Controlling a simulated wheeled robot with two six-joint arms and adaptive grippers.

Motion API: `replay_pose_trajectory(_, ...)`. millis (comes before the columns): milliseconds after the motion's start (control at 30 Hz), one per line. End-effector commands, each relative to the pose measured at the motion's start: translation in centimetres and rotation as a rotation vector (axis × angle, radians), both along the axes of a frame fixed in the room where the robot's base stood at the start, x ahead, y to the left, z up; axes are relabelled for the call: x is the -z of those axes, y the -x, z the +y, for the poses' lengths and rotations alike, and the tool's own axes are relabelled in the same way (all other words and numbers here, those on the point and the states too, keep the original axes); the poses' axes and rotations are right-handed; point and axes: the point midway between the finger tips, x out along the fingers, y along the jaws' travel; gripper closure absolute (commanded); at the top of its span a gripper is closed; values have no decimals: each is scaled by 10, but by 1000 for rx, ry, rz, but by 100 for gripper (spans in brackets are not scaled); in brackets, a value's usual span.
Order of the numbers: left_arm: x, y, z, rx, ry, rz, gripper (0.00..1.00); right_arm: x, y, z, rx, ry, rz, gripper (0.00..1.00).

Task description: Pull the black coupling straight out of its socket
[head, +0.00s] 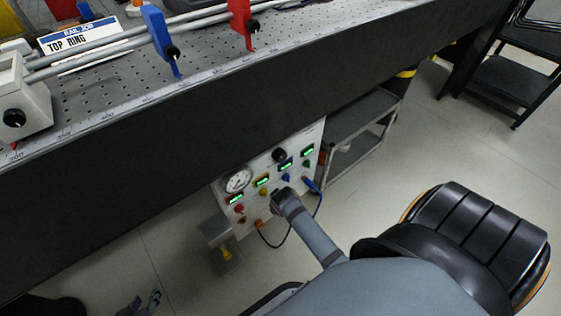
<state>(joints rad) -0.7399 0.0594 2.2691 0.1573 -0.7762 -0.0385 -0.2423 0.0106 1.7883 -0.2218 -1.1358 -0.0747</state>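A pale instrument panel (224,188) stands low under the bench, with a dial, green displays and coloured knobs. A round black piece (280,155) sits on its upper part; I cannot tell whether this is the black coupling. My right gripper (280,199) is at the panel's lower middle, below the displays. My own wrist hides its fingertips and whatever lies between them, so its grip does not show. My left gripper (143,303) is at the bottom edge, over the floor, well away from the panel. Its fingers look apart, with nothing seen between them.
A blue plug (312,185) and an orange plug (259,225) have cables looping near my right wrist. A grey shelf cart (365,130) stands right of the panel, and a small grey box (214,230) at its lower left. The bench (150,170) overhangs.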

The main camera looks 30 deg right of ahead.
Motion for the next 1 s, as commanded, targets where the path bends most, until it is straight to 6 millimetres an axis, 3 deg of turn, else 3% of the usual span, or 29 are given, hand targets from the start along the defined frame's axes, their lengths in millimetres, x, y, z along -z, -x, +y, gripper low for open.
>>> replay_pose_trajectory(200, -35, -37, 3, -14, -6, -195, 60, 11, -4, -2, 0, 0, 0, 51)
replay_pose_trajectory(500, -94, -75, 7, -29, -15, -458, 60, 22, -9, -5, 0, 0, -1, 51)
replay_pose_trajectory(800, -146, -96, 9, -38, -19, -673, 60, 31, -13, -7, 1, 0, 0, 51)
replay_pose_trajectory(1000, -160, -99, 10, -41, -21, -727, 60, 33, -14, -8, 1, 0, 0, 51)
